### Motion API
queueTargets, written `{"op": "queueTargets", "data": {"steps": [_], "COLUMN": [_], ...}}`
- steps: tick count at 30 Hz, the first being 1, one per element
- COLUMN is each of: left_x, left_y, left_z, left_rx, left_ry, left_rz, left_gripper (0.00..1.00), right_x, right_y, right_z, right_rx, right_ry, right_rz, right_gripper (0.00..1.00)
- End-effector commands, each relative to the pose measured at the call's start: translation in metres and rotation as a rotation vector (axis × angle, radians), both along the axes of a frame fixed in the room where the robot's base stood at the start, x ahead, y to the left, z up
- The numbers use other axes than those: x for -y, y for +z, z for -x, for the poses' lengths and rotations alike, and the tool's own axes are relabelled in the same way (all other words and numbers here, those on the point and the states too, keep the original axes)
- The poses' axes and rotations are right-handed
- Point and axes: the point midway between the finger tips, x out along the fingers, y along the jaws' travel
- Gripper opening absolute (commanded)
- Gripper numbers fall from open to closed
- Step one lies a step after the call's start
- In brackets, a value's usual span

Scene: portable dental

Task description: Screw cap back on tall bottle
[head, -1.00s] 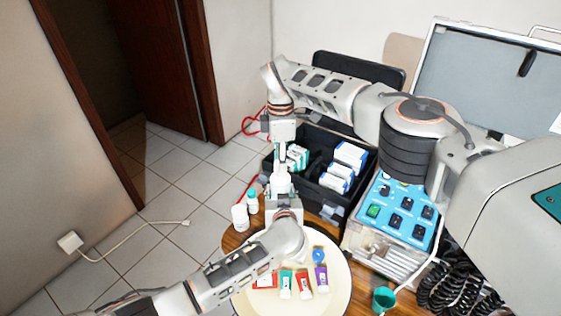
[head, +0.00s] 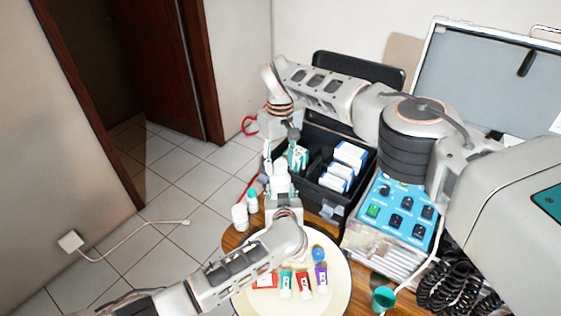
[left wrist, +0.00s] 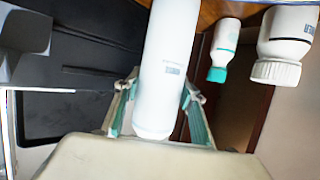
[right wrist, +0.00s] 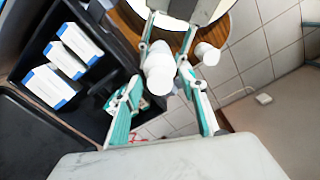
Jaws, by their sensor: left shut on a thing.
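The tall white bottle (head: 281,185) stands upright in my left gripper (head: 284,207), above the round table. In the left wrist view, the bottle (left wrist: 172,65) is between the closed fingers. Its white top end (right wrist: 160,80) shows in the right wrist view; I cannot clearly tell cap from neck there. My right gripper (head: 294,137) is tilted just above the bottle's top. In the right wrist view its teal fingers are spread on either side of the bottle top, apart from it, with nothing held.
A white bottle (head: 240,217) and a smaller teal-capped bottle (head: 252,201) stand on the table's left edge. Several coloured tubes (head: 304,285) lie in front. A black case (head: 338,207) with boxes is close behind the grippers. A teal cup (head: 383,298) is at right.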

Motion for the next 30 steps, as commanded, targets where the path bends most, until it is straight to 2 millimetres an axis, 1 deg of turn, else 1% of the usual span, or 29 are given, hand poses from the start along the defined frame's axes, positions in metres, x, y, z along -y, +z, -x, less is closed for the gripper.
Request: {"op": "queueTargets", "data": {"steps": [8, 11, 18, 20, 27, 28, 30], "left_x": [-0.001, -0.001, -0.001, -0.001, 0.0, 0.0, 0.0], "left_y": [-0.001, -0.001, -0.001, -0.001, -0.001, -0.001, -0.001], "left_z": [0.0, 0.0, 0.0, 0.0, 0.0, 0.0, 0.0], "left_rx": [-0.001, -0.001, -0.001, -0.001, -0.001, -0.001, -0.001], "left_ry": [0.001, 0.0, 0.0, 0.0, 0.0, 0.0, 0.0], "left_rz": [-0.003, -0.002, -0.002, -0.002, -0.002, -0.002, -0.002], "left_gripper": [0.0, 0.0, 0.0, 0.0, 0.0, 0.0, 0.0], "right_x": [0.0, 0.0, 0.001, 0.001, 0.0, 0.0, 0.0], "right_y": [0.002, 0.01, 0.04, 0.044, 0.045, 0.045, 0.045], "right_z": [-0.001, -0.001, -0.001, -0.001, 0.0, 0.0, 0.0], "right_rx": [0.001, 0.004, 0.003, 0.003, 0.001, 0.001, 0.001], "right_ry": [0.002, 0.003, 0.002, 0.002, 0.002, 0.002, 0.008], "right_rz": [0.0, 0.0, 0.001, 0.001, 0.0, 0.0, 0.0], "right_gripper": [0.41, 0.41, 0.41, 0.41, 0.41, 0.39, 0.39]}}
